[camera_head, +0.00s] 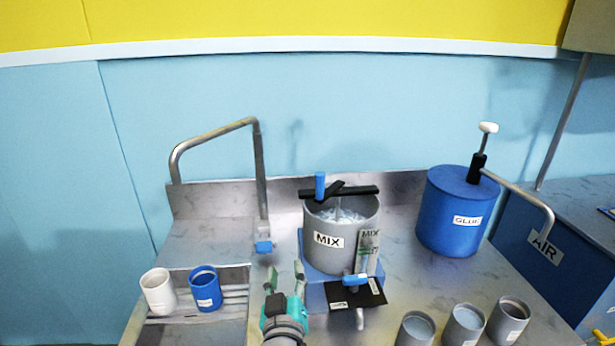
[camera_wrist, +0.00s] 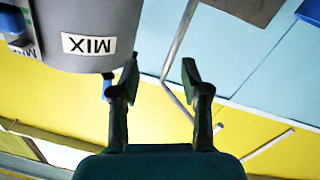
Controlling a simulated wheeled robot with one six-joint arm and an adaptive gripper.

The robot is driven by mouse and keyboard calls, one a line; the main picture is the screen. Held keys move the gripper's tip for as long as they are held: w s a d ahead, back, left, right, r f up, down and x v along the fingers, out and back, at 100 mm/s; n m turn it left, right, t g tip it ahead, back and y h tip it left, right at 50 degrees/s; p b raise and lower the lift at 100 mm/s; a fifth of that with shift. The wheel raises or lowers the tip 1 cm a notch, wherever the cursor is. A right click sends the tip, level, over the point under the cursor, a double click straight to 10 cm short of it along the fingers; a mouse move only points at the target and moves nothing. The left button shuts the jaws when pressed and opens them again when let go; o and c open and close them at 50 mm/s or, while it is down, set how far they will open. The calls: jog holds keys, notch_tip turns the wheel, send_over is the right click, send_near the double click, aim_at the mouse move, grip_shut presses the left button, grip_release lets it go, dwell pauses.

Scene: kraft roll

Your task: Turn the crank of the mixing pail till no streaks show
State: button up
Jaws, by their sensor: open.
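The grey mixing pail (camera_head: 326,257) with a MIX label stands on a blue base. Its crank is a black bar (camera_head: 355,191) across the rim with an upright blue handle (camera_head: 320,185) at the left end. Pale streaks show in the contents (camera_head: 345,215). My gripper (camera_head: 285,277) is open and empty, in front and to the left of the pail, apart from the crank. The wrist view shows the pail (camera_wrist: 85,18) upside down, with the open fingers (camera_wrist: 160,72) beside it. A small blue part, seemingly the handle (camera_wrist: 107,86), shows by the left finger.
A blue spout valve (camera_head: 355,280) and black plate (camera_head: 358,297) sit at the pail's front. A blue GLUE drum (camera_head: 450,225) with a pump stands right. Several grey cups (camera_head: 463,328) stand front right. White (camera_head: 158,292) and blue (camera_head: 205,290) cups stand left, near a tap (camera_head: 260,180).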

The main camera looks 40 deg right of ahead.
notch_tip(320, 180, up, 7)
jog(key=w+d+m+g+h, duration=0.2)
jog(key=m+h, duration=0.1)
jog(key=m+g+h, duration=0.2)
jog(key=m+g, duration=0.2)
jog(key=m, duration=0.2)
send_near(318, 182)
jog(key=x, duration=1.1)
grip_shut()
